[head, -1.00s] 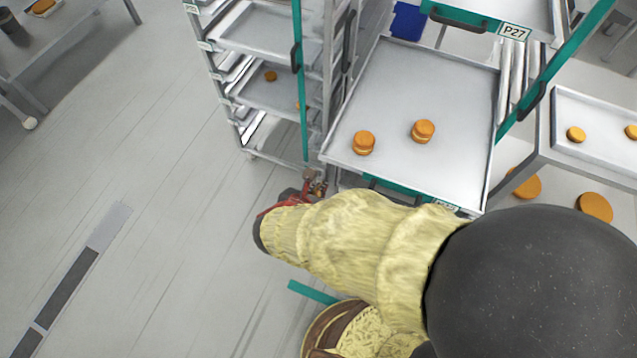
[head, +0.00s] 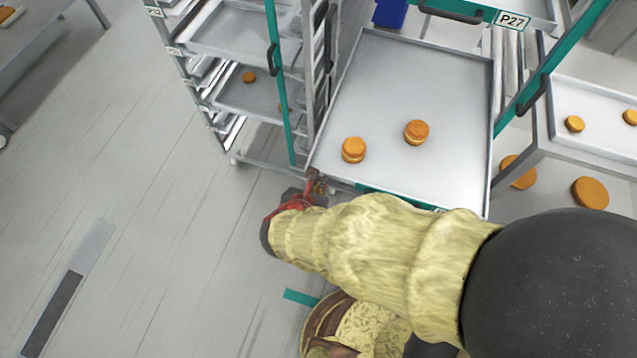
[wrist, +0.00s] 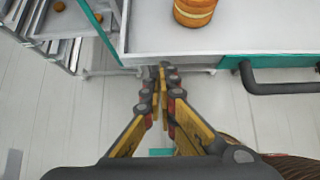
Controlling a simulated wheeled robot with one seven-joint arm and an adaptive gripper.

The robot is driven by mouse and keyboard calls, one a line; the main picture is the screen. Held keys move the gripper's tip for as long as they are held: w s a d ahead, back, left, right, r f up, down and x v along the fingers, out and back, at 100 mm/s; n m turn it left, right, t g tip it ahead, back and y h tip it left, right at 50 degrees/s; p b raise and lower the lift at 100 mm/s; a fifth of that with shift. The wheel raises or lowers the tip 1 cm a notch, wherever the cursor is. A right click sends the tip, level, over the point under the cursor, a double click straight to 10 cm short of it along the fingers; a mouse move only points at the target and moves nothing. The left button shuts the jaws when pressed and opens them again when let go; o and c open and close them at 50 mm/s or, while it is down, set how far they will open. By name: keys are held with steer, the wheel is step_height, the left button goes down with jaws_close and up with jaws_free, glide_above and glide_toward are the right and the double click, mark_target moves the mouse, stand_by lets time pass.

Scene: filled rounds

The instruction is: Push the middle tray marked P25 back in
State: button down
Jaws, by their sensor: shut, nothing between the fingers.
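The middle tray (head: 430,90) is a shallow metal tray sticking out of the right rack, with a green front strip mostly hidden by my arm. Its P25 label is not readable now. Two orange filled rounds (head: 353,150) stand on it. In the wrist view the tray (wrist: 215,36) crosses the top, with its green front (wrist: 265,62) and a dark handle (wrist: 275,80). My gripper (wrist: 163,70) is shut and empty, its fingertips by the tray's front edge near the left corner; I cannot tell if they touch. In the head view my gripper (head: 316,186) shows at that same corner.
A tray marked P27 (head: 513,20) sits above. A second rack (head: 230,90) with trays stands close on the left. At right, another tray (head: 600,110) holds rounds, with larger rounds (head: 590,192) below it.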

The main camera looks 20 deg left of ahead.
mark_target(357, 82)
steer(key=shift+w, duration=0.2)
steer(key=w, duration=1.2)
steer(key=w+p, duration=0.1)
steer(key=w, duration=1)
steer(key=w+d+p, duration=0.1)
steer(key=w, duration=1.1)
steer(key=shift+w+d, duration=0.1)
steer(key=shift+w, duration=0.25)
steer(key=shift+w+r, duration=0.1)
steer(key=shift+w, duration=0.25)
